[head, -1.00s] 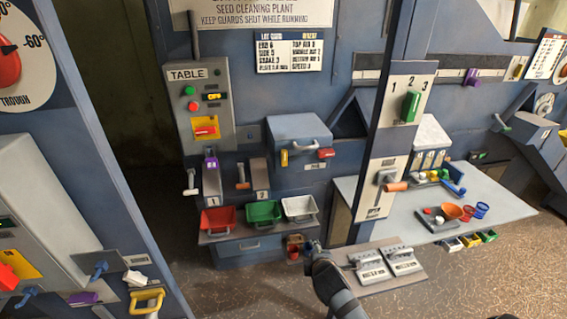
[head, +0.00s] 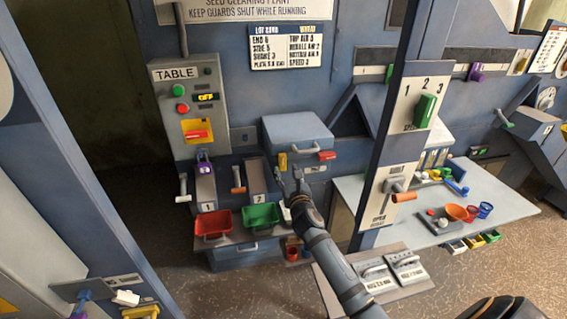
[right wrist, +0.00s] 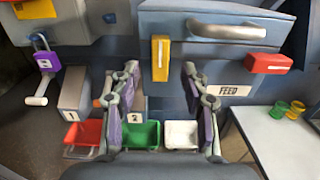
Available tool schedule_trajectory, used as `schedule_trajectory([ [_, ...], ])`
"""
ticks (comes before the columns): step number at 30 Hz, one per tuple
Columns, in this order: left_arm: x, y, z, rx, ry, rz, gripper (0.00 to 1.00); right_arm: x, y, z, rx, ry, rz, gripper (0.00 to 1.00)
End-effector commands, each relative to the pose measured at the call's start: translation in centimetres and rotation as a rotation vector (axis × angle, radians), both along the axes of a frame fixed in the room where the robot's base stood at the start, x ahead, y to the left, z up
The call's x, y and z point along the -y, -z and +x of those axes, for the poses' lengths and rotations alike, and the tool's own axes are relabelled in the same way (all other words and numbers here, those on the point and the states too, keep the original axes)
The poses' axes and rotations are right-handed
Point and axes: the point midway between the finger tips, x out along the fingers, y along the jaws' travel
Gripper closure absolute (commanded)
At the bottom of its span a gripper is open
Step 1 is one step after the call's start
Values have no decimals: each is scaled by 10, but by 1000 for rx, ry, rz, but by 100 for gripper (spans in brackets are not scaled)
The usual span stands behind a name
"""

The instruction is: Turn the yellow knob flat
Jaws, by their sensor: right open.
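The yellow knob (head: 283,161) stands upright on the front of the blue-grey feed box (head: 297,133). In the right wrist view the yellow knob (right wrist: 160,58) is a vertical bar, just ahead of the gap between my fingertips. My right gripper (head: 290,177) is just below and in front of the knob. In the right wrist view my right gripper (right wrist: 160,75) is open, with one finger to each side of the knob's line and nothing between them. I see no contact. My left gripper is not in view.
A red knob (right wrist: 268,64) lies flat to the right, below a grey handle (right wrist: 228,30). Red (head: 213,223), green (head: 261,216) and white (right wrist: 181,134) trays sit below. A lever (head: 238,180) stands to the left.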

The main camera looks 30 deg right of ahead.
Motion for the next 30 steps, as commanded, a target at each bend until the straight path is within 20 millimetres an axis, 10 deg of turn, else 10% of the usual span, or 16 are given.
schedule_trajectory([
  [9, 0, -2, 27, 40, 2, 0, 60, 11, 1, 48, -1, 0, 1, 55],
  [19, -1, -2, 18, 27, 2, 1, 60, 12, 1, 51, -1, -1, 2, 56],
  [30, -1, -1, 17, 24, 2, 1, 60, 12, 0, 51, -1, -1, 2, 100],
])
